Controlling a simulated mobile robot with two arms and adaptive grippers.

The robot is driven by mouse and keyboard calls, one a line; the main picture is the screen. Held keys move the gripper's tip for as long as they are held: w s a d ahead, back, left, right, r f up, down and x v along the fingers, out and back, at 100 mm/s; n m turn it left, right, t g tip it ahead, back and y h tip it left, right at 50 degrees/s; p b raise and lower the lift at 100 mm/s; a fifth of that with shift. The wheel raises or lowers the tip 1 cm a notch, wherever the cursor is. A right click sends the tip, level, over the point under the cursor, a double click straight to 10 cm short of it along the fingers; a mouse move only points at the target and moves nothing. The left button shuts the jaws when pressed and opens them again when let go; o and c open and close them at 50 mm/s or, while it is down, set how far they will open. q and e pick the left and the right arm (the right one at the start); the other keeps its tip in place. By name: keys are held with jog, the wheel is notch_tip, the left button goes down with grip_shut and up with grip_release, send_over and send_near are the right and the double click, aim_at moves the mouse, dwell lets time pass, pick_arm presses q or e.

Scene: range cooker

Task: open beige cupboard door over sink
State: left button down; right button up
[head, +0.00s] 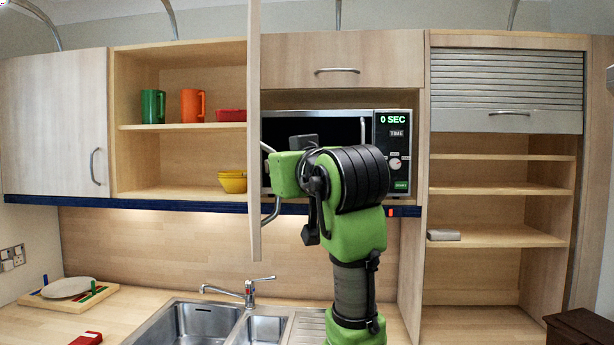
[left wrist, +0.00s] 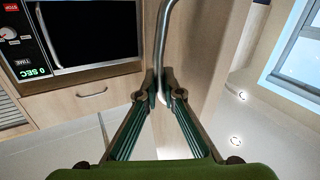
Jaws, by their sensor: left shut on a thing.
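The beige cupboard door (head: 254,120) over the sink stands swung out and shows nearly edge-on in the head view. Its curved metal handle (head: 270,212) is on the face turned right. In the left wrist view the door panel (left wrist: 200,60) runs down beside the handle (left wrist: 161,45). My left gripper (left wrist: 161,90) is shut on the handle. In the head view my green arm hides most of that gripper. The opened cupboard (head: 180,190) shows two shelf spaces. My right gripper is not in view.
A green mug (head: 152,106), an orange mug (head: 192,105), a red bowl (head: 231,115) and yellow bowls (head: 233,182) stand in the cupboard. A microwave (head: 394,150) is right of the door. The sink (head: 200,322) and tap (head: 249,293) are below.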

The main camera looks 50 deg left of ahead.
pick_arm(q)
jog(key=shift+w+d, duration=0.15)
jog(key=shift+w, duration=0.05)
jog(key=c, duration=2.5)
grip_release()
jog(key=v, duration=1.2)
jog(key=shift+s, duration=0.1)
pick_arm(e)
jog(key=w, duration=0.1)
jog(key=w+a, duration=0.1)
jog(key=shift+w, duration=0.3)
